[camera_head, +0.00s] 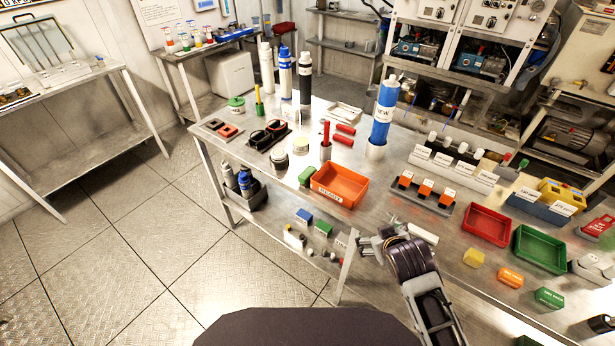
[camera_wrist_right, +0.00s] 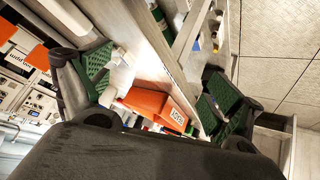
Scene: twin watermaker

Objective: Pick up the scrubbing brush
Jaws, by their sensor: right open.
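I cannot make out the scrubbing brush for certain. A small green block (camera_head: 307,175) lies on the steel bench (camera_head: 270,178) against the left end of an orange bin (camera_head: 340,186); its kind is too small to tell. A slim yellow and green upright item (camera_head: 259,101) stands farther back. My right gripper (camera_head: 362,243) is at the bench's front edge, to the right of and nearer than the orange bin. In the right wrist view its green-padded fingers (camera_wrist_right: 160,88) are apart and empty, with the orange bin (camera_wrist_right: 150,104) beyond them. My left gripper is out of view.
A tall blue-banded cylinder (camera_head: 386,105) stands behind the orange bin. Right of my gripper are a red tray (camera_head: 487,225), a green tray (camera_head: 538,249) and several small coloured boxes. A lower shelf holds small items. Floor is clear at the left.

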